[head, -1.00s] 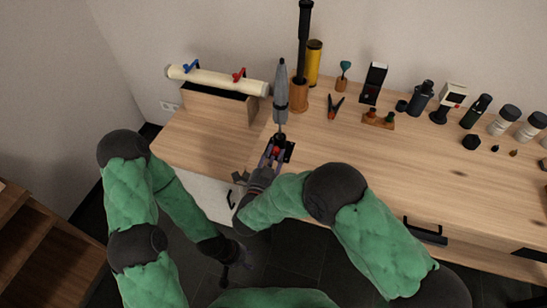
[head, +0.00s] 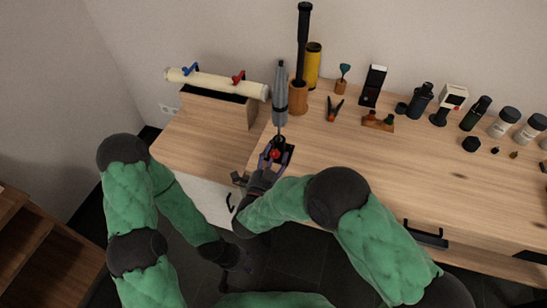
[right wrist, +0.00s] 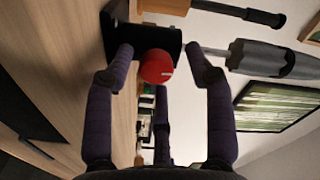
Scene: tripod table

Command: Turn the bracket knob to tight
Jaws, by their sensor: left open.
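The red bracket knob (right wrist: 156,66) has a small pale mark and sits on a black bracket (right wrist: 160,38). In the head view the knob (head: 275,154) is at the table's front edge, below the upright grey closed umbrella (head: 281,95). My right gripper (right wrist: 159,62) is open, its purple fingers spread around the knob with visible gaps on both sides. It also shows in the head view (head: 271,160), partly covering the bracket. My left gripper (head: 233,272) hangs low over the dark floor, away from the table, open and empty; its fingers are hard to make out.
A cream pipe with blue and red valves (head: 215,81) lies on a wooden block at the left. A wooden cup with a black pole (head: 298,96), a yellow cylinder (head: 313,65) and a clamp (head: 334,109) stand or lie behind. The table's middle is clear.

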